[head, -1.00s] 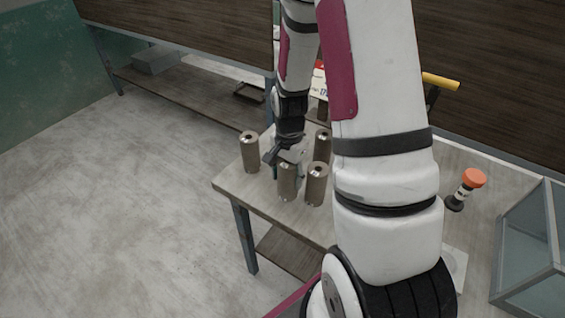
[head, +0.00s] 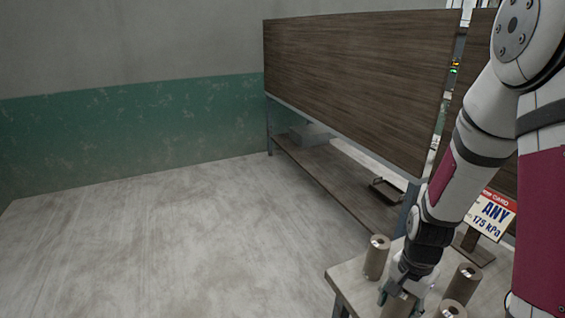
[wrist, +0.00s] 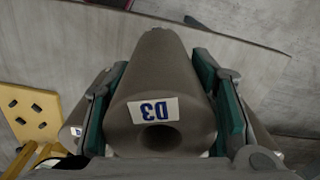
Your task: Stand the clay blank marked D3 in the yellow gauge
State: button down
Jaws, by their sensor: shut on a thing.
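The clay blank marked D3 (wrist: 165,70) is a grey-brown cylinder with a hole in its end and a white label with blue print, upside down in the wrist view. My gripper (wrist: 160,110) is shut on it, with a green-lined finger on each side. In the head view my gripper (head: 402,284) is low over the table, with the held blank (head: 398,305) under it at the bottom edge. I cannot tell whether the blank touches the table. A yellow plate with dark slots (wrist: 32,108) at the left of the wrist view may be the yellow gauge; the rest is cut off.
Other blanks stand close by: one at the left (head: 377,257), one at the right (head: 463,282) and one in front (head: 450,311). The table (head: 345,279) ends just left of them. A card reading "ANY 175 kPa" (head: 490,215) stands behind. Open floor lies left.

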jog(key=w+a+r+n, duration=0.1)
jog(key=w+a+n, duration=0.4)
jog(key=w, duration=0.3)
jog(key=w+a+r+n, duration=0.1)
jog(key=w+a+n, duration=0.4)
jog(key=w, duration=0.4)
jog(key=shift+w+a+r+n, duration=0.25)
jog(key=shift+w+n, duration=0.05)
jog(key=shift+n, duration=0.5)
jog(key=shift+r, duration=0.1)
